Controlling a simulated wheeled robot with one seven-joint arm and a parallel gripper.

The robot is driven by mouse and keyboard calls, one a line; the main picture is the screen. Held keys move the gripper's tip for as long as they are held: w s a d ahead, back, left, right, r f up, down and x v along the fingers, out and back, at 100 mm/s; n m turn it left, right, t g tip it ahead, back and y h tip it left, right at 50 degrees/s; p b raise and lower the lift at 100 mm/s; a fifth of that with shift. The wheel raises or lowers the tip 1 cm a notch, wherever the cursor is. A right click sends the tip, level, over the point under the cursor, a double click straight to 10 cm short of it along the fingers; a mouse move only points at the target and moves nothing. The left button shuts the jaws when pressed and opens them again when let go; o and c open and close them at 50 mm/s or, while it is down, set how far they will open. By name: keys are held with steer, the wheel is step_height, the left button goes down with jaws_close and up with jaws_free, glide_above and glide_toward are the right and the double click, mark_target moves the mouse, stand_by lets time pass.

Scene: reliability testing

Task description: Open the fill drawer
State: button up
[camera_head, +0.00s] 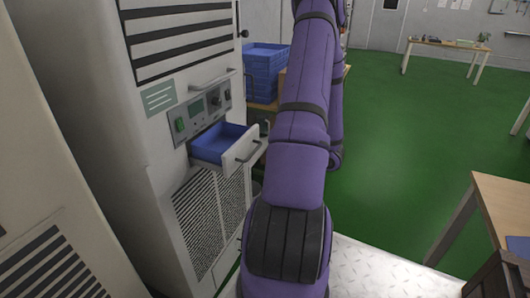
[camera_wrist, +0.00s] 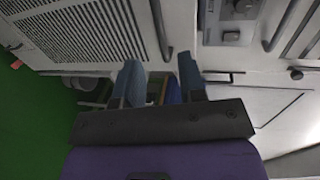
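The fill drawer (camera_head: 222,146) is pulled out of the white machine (camera_head: 150,110), below its control panel (camera_head: 206,108). Its blue inside shows, and its white front (camera_head: 243,152) carries a grey bar handle (camera_head: 249,150). My purple arm passes just right of the drawer front in the head view, and my gripper's fingers are not clearly seen there. In the wrist view, my gripper (camera_wrist: 161,84) has its two blue-grey fingers apart, with no handle visible between them. I cannot clearly make out the drawer in the wrist view.
Blue crates (camera_head: 264,70) stand behind the machine. A vent grille (camera_head: 212,220) lies below the drawer, and another bar handle (camera_head: 213,80) is above the panel. A wooden table (camera_head: 500,205) is at the right. Green floor (camera_head: 400,150) is clear between.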

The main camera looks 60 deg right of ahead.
steer(key=shift+v, duration=1)
steer(key=w+a+r+n+g+y, duration=0.45)
steer(key=a+r, duration=0.35)
steer(key=a, duration=0.3)
steer(key=w+a+r+n+g+y, duration=0.45)
steer(key=w+a+r, duration=0.2)
steer(key=a, duration=0.35)
steer(key=s+a+r+n+h, duration=0.4)
steer(key=a+r+h, duration=0.1)
steer(key=a+r, duration=0.2)
steer(key=s+a+r+n+g+h, duration=0.1)
steer(key=s+a+r+n+h, duration=0.3)
steer(key=a+r, duration=0.4)
steer(key=shift+s+a+h, duration=0.5)
steer(key=shift+s+a, duration=0.25)
steer(key=shift+a, duration=0.45)
